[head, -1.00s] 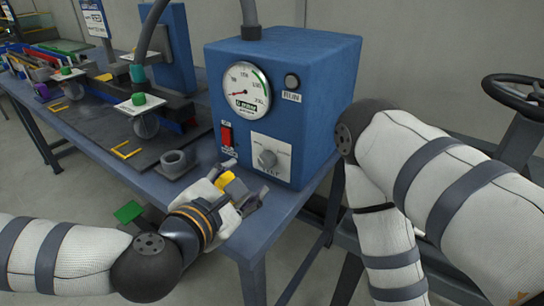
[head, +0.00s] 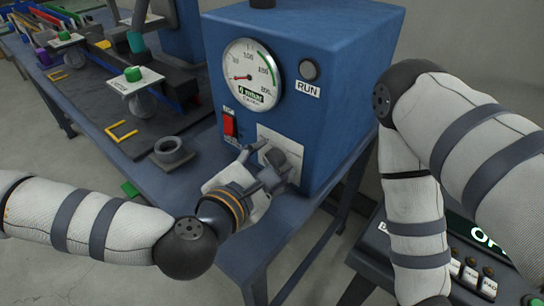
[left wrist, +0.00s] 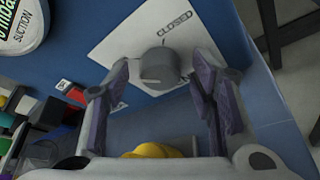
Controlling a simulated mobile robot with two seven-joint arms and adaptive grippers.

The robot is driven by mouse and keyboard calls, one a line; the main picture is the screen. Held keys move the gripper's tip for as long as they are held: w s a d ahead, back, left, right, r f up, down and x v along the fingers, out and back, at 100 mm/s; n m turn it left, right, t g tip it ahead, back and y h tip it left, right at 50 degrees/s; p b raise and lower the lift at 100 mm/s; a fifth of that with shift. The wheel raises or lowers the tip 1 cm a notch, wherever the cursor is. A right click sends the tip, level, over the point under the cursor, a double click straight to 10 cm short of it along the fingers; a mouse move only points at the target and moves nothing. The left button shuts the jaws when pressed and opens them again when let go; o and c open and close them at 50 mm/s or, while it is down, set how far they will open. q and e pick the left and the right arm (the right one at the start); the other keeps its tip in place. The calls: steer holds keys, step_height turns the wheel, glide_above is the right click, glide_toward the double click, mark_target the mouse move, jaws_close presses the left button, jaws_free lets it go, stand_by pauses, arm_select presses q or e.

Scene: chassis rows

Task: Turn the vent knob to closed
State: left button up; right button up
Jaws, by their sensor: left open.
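The vent knob is a grey round knob on a white plate (head: 290,137) on the front of a blue box (head: 330,150). In the left wrist view the knob (left wrist: 159,66) shows between the fingers, with the word CLOSED printed on the plate beyond it. My left gripper (left wrist: 167,95) is open, its fingers on either side of the knob, and I see no clear contact. In the head view the left gripper (head: 268,166) is in front of the plate and hides most of the knob. My right gripper is not in view; only my right arm shows.
The box carries a round gauge (head: 251,74), a red switch (head: 229,124) and a RUN button (head: 309,69). A dark ring (head: 174,151) sits on the table to the left. A panel with several buttons (head: 470,270) stands at lower right.

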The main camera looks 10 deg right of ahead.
arm_select(q)
steer(key=shift+s, duration=0.1)
steer(key=c, duration=1.1)
steer(key=shift+c, duration=0.2)
steer(key=m+t, duration=0.1)
steer(key=m, duration=0.1)
steer(key=shift+s+f+m+y, duration=0.1)
steer(key=shift+m+y, duration=0.2)
steer(key=shift+m, duration=0.1)
steer(key=shift+f+m+t, duration=0.1)
steer(key=shift+m+t, duration=0.7)
steer(key=shift+m, duration=0.4)
